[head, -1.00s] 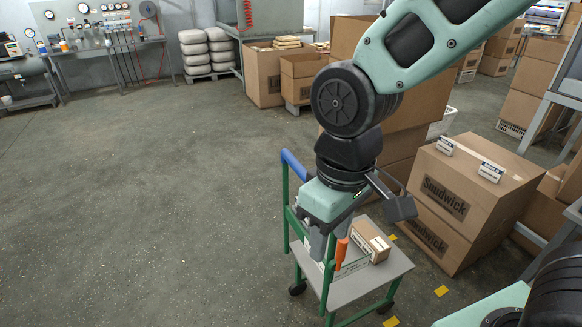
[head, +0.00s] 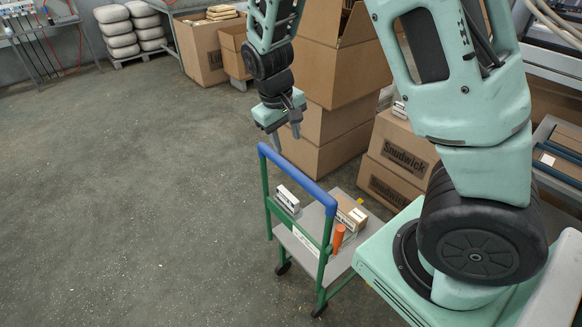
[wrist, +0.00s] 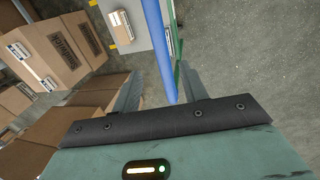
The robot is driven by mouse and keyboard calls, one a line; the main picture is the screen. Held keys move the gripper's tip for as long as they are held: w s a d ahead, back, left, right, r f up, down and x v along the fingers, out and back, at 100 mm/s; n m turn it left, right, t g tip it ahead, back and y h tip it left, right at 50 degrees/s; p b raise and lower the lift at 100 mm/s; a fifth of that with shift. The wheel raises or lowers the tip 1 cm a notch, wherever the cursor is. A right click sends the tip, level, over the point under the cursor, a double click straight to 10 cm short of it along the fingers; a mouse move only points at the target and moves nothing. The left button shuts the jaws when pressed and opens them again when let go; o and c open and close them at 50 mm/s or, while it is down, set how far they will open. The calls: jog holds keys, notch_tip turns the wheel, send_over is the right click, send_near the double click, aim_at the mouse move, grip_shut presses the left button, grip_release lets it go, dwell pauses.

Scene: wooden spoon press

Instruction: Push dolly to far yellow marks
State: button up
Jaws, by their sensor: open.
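The dolly has a green frame, a grey deck (head: 318,212) and a blue push handle (head: 297,178). A brown carton (head: 349,213), a small white box (head: 287,199) and an orange object (head: 338,238) show on or at it. My gripper (head: 284,138) is open and empty, pointing down, above the far end of the handle in the head view. In the wrist view the blue handle (wrist: 157,40) runs between my two spread fingers; I cannot tell contact there. A yellow floor mark (wrist: 113,46) shows beside the deck in the wrist view.
Stacked cartons (head: 392,165) stand right of the dolly, with a taller brown stack (head: 325,105) behind my gripper. A pallet of white sacks (head: 118,32) stands at the back. The concrete floor (head: 130,200) to the left is clear.

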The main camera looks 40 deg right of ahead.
aim_at(295, 171)
jog(key=f, duration=0.4)
jog(key=d+f, duration=0.1)
jog(key=f, duration=0.2)
jog(key=d+f, duration=0.1)
jog(key=f, duration=0.3)
jog(key=shift+d+f, duration=0.2)
jog(key=shift+f, duration=0.15)
jog(key=shift+d, duration=0.1)
grip_shut()
